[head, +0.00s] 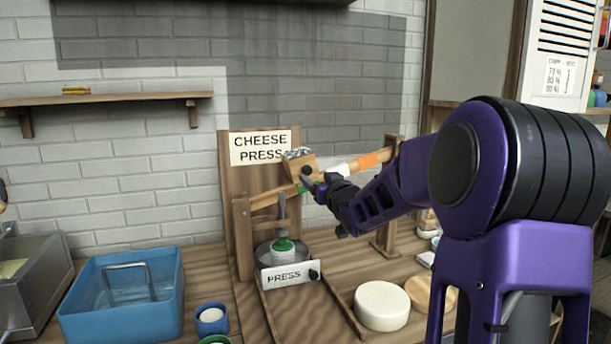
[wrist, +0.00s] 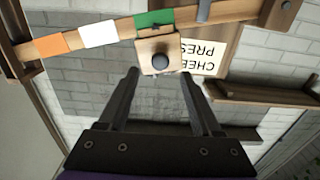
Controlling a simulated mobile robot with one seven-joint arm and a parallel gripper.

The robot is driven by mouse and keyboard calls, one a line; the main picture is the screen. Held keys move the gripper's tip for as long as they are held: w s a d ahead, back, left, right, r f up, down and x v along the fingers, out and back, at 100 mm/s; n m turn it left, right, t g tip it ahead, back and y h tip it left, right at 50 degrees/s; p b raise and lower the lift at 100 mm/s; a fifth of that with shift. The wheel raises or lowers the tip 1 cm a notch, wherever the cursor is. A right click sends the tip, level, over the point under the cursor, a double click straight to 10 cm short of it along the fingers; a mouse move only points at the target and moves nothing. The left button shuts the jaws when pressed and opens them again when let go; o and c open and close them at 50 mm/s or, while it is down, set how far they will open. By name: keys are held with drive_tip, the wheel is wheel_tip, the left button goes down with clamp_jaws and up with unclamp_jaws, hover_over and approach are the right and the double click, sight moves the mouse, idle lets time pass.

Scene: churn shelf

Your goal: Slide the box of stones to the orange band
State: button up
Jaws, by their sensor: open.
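The box of stones (head: 301,165) is a small wooden box with grey stones on top and a dark round knob. It sits on the sloping wooden beam of the cheese press, at the green band (wrist: 153,18). The white band (head: 340,169) and then the orange band (head: 368,160) lie further right along the beam in the head view. In the wrist view, the box (wrist: 152,45) is ahead of my gripper (wrist: 159,78), with the knob facing it. The fingers are apart and empty, with the knob in front of the gap between them. In the head view my gripper partly covers the box's lower side.
An upright post (head: 388,200) stands at the beam's right end. Below are a PRESS sign (head: 290,275), a pot with a green-and-white container (head: 284,250), a cheese wheel (head: 382,305) and a blue tub (head: 80,310).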

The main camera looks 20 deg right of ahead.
sight(308, 171)
drive_tip(key=w, duration=0.6)
drive_tip(key=shift+w, duration=0.1)
clamp_jaws()
idle(1.3)
